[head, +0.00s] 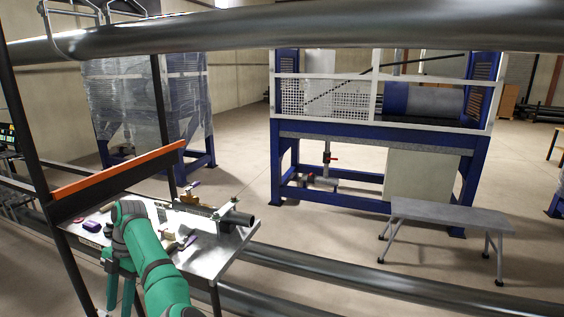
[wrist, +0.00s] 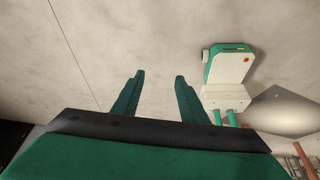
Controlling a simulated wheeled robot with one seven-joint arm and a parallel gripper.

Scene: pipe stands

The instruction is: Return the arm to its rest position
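My green arm rises from the bottom of the head view and bends beside the work table (head: 217,262). My gripper (wrist: 158,75) shows in the wrist view with its two green fingers apart and nothing between them. Pale, bare floor or wall shows behind the fingers. In the head view I cannot make out the fingers clearly; the arm's upper bend hides part of the table.
Small tools and a dark pipe piece (head: 237,217) lie on the table, with an orange-edged rail (head: 118,170) behind. Large pipes (head: 330,268) run past it. A blue-framed machine (head: 375,140) and a grey bench (head: 452,214) stand beyond. A white-and-green device (wrist: 229,75) shows in the wrist view.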

